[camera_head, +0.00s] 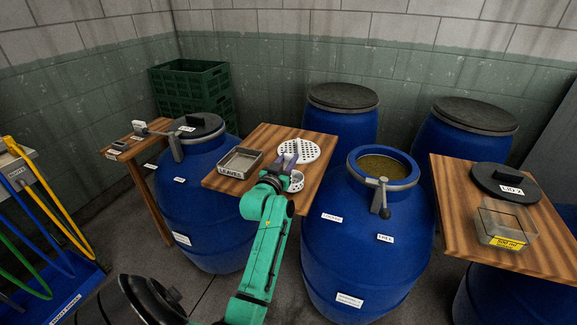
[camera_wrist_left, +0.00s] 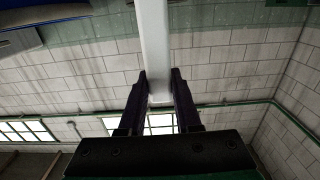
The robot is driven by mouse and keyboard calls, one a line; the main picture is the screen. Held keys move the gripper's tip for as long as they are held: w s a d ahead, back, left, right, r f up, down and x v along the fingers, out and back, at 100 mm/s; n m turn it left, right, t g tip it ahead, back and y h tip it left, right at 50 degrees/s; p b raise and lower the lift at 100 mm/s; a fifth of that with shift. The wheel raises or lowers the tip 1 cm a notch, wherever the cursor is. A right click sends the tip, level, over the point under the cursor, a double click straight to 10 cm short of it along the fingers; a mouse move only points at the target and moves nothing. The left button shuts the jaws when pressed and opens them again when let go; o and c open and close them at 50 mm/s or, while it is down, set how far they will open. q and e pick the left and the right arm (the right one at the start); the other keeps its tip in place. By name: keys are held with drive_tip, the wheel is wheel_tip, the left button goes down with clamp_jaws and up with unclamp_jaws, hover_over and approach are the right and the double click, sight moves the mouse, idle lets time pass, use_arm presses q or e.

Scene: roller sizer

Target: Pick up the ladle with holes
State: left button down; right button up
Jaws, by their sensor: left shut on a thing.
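The ladle with holes (camera_head: 296,182) shows as a small white perforated cup beside my left gripper, over the middle wooden table. My left gripper (camera_head: 278,172) is shut on its pale handle. In the left wrist view the handle (camera_wrist_left: 154,45) runs up between the two dark fingers (camera_wrist_left: 160,88). The gripper and arm hide part of the ladle in the head view. I cannot tell whether the cup touches the table. My right gripper is not in view.
The middle table (camera_head: 265,140) bears a grey tray (camera_head: 240,162) and a white perforated disc (camera_head: 308,150). An open blue barrel (camera_head: 350,235) with liquid stands to its right. The right table (camera_head: 455,190) bears a black lid (camera_head: 505,182) and a clear container (camera_head: 505,225). Green crates (camera_head: 190,88) stand behind.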

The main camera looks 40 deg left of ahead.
use_arm(q)
wheel_tip(320, 180, up, 19)
drive_tip(key=shift+b, duration=0.4)
